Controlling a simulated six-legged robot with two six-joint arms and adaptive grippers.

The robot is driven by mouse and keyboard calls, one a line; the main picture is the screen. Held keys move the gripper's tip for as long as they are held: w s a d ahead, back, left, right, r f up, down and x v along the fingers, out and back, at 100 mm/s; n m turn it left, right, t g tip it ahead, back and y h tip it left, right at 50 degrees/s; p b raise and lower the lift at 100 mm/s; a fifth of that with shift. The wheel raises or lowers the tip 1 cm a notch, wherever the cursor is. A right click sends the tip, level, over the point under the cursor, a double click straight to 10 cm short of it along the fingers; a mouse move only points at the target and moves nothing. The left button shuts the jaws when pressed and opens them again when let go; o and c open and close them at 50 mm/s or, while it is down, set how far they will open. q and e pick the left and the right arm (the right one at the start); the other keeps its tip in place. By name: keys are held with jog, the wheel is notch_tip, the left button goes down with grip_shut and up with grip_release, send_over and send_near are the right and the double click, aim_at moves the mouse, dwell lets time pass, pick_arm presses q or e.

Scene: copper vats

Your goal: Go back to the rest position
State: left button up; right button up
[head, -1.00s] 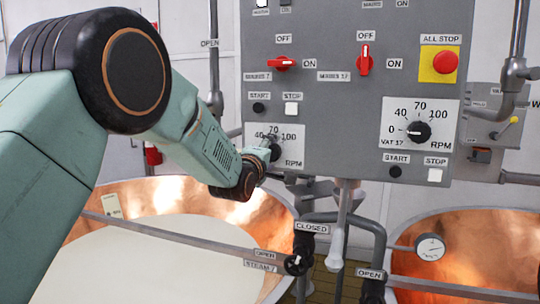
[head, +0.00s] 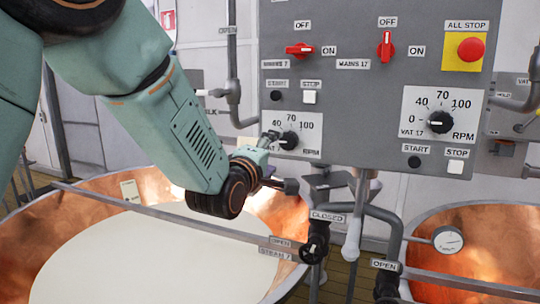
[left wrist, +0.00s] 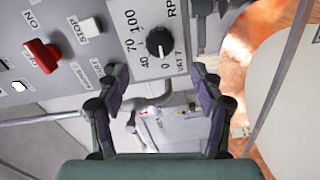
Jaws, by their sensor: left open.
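My left arm comes in from the upper left of the head view. Its gripper (head: 280,161) is in front of the lower left of the grey control panel (head: 350,75), just below the left RPM dial (head: 289,141). In the left wrist view the gripper's two dark fingers (left wrist: 158,76) are spread with nothing between them. The VAT 7 dial's black knob (left wrist: 159,42) shows beyond the fingertips, apart from them. My right gripper is in neither view.
A copper vat (head: 105,186) of pale liquid lies below my left arm, with a rail across it. A second copper vat (head: 480,250) is at right. Pipes and a valve handle (head: 315,249) stand between them. The panel also has an all-stop button (head: 471,49).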

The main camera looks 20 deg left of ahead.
pick_arm(q)
jog(key=shift+s, duration=0.4)
